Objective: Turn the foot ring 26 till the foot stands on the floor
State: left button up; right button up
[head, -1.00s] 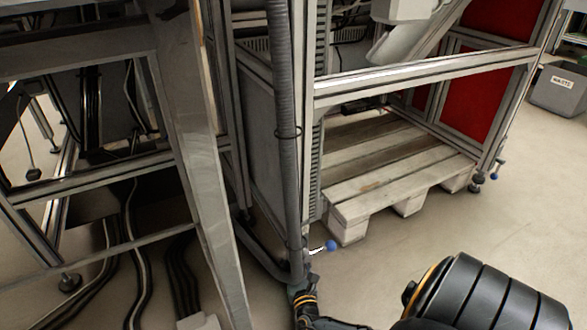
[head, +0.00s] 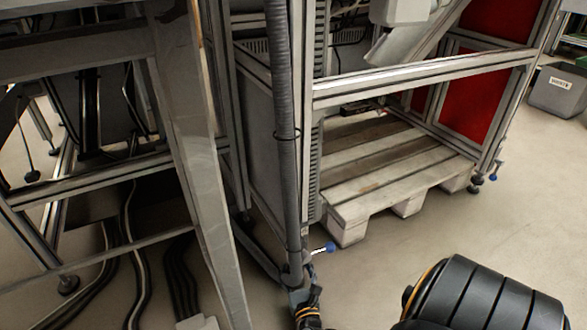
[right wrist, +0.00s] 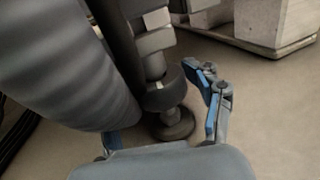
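In the right wrist view, the foot ring (right wrist: 171,88) is a dark collar with a pale tick mark, on a post below light metal bands. The round foot pad (right wrist: 175,124) is under it, close to the floor; I cannot tell whether it touches. My right gripper (right wrist: 163,120) is open, its blue-padded fingers apart on either side of the foot. The right finger is beside the ring, with a gap seeming to show; the left finger is mostly hidden behind a thick grey hose. In the head view my right gripper (head: 304,292) is low at the frame's corner post. My left gripper is out of view.
The grey corrugated hose (head: 284,150) runs down the post close to my gripper. A blue-knobbed lever (head: 330,248) sticks out just right of it. A wooden pallet (head: 395,180) lies inside the frame. Open floor (head: 430,240) is at the right; cables lie at the left.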

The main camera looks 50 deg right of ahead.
jog(key=v, duration=0.9)
jog(key=shift+s+f, duration=0.1)
jog(key=shift+s, duration=0.05)
